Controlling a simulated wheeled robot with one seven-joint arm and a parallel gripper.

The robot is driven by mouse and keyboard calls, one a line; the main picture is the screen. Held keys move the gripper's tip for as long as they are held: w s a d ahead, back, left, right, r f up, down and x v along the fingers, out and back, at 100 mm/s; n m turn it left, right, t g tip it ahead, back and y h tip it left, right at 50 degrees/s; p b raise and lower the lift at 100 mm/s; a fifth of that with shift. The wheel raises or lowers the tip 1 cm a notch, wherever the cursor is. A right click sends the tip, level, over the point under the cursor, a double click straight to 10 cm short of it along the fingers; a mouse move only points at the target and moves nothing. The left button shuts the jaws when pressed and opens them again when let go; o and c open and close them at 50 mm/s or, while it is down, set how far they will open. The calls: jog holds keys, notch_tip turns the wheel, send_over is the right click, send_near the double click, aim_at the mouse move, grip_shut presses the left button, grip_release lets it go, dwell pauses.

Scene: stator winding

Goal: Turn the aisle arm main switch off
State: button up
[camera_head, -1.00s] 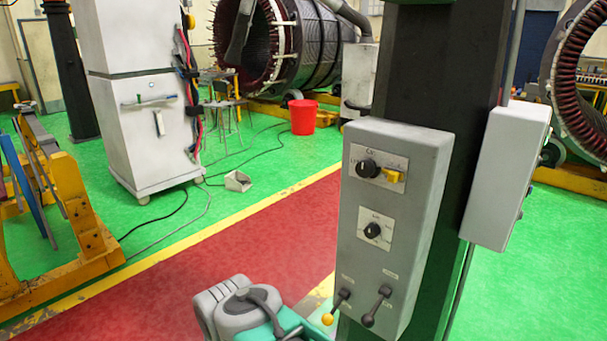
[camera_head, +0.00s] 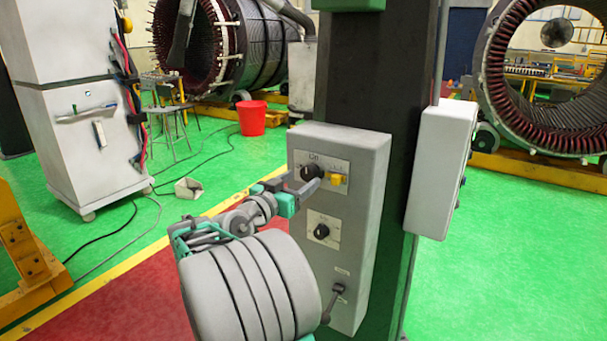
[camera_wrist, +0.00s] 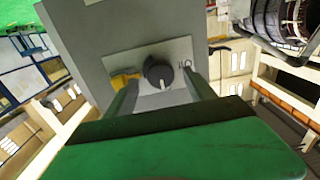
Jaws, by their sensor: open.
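A grey control box (camera_head: 372,160) is fixed to a dark column. Its upper plate carries a black rotary knob (camera_head: 311,171) with a yellow part (camera_head: 337,180) to its right. A lower plate carries a smaller black knob (camera_head: 322,231). A dark lever (camera_head: 334,303) sticks out near the bottom; the other lever is hidden by my arm. My gripper (camera_head: 300,188) is open in front of the upper plate. In the wrist view the upper knob (camera_wrist: 158,73) lies between my two fingertips (camera_wrist: 161,82), with visible space on both sides. The yellow part appears at the left there.
A second grey box (camera_head: 440,170) hangs on the column's right side. A white cabinet (camera_head: 85,145) stands at the left, with a red bucket (camera_head: 252,118) and stool behind. Large stators stand at the back. Green floor (camera_head: 510,250) is open at the right.

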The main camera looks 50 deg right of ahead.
aim_at(312, 175)
jog(key=shift+w+d, duration=0.15)
jog(key=shift+d, duration=1.1)
jog(key=c, duration=1.4)
jog(key=shift+o, duration=0.2)
jog(key=shift+n, duration=0.4)
jog(key=n, duration=0.3)
jog(key=shift+n, duration=0.3)
jog(key=n+p, duration=0.2)
jog(key=n, duration=0.2)
jog(key=shift+r, duration=0.1)
jog(key=n+p, duration=0.3)
jog(key=n, duration=0.2)
jog(key=shift+r+n, duration=0.1)
jog(key=shift+n, duration=0.3)
jog(key=shift+n+p, duration=1.5)
jog(key=shift+n, duration=0.4)
